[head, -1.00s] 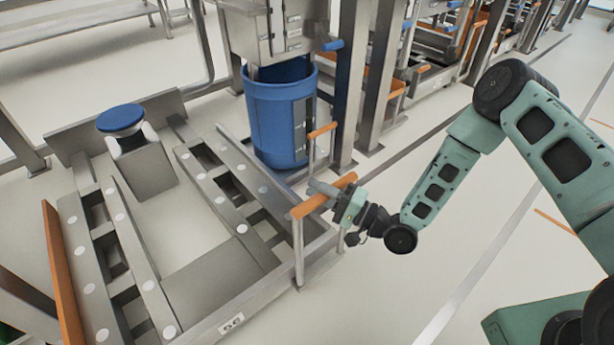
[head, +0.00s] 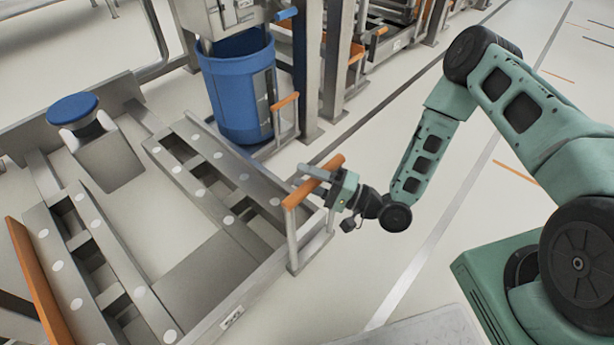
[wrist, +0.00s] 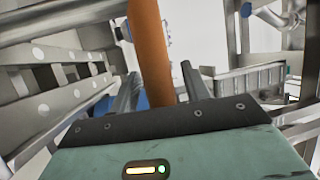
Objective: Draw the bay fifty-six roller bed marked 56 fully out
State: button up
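The roller bed (head: 265,280) is a grey metal frame with rails dotted with pale rollers. Its number plate (head: 232,318) sits low on the front side, too skewed to read clearly now. An orange handle bar (head: 330,164) stands on two grey posts at the bed's right end. My gripper (head: 312,176) reaches it from the right and is closed around the bar. In the wrist view the orange bar (wrist: 150,45) runs between my two fingers (wrist: 160,88); the exact contact is hard to see.
A blue bin (head: 235,95) stands behind the bed beside grey upright posts (head: 308,75). Another orange handle (head: 285,101) is close by it. A blue-topped round piece (head: 73,108) sits at the bed's far left. Pale floor is open to the right.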

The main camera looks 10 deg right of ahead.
dwell(0.4)
jog(key=p+v, duration=0.2)
jog(key=v, duration=1.5)
jog(key=shift+d+p, duration=0.15)
jog(key=shift+p, duration=0.25)
jog(key=shift+s+f, duration=0.1)
